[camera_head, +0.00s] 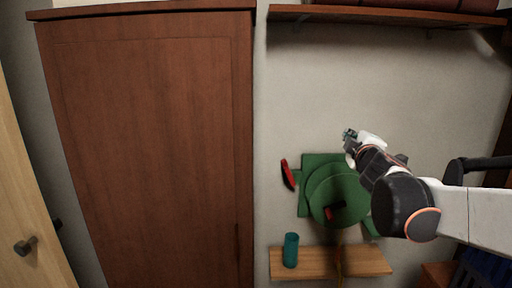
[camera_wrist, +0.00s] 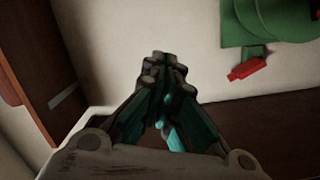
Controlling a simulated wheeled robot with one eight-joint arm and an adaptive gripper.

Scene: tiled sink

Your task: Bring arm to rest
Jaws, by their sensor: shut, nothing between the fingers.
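My gripper (camera_head: 349,135) is at the end of my arm, which reaches in from the right in the head view. It is in front of the pale wall, above and to the right of a green round-fronted object (camera_head: 335,178). In the wrist view my gripper (camera_wrist: 162,62) has its teal and dark fingers together at the tips, with nothing between them. No held thing shows in either view.
A tall brown cabinet (camera_head: 150,150) fills the left. A shelf (camera_head: 390,14) runs along the top. A small wooden shelf (camera_head: 330,262) below carries a teal cylinder (camera_head: 291,250). A red item (camera_head: 287,174) is beside the green object.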

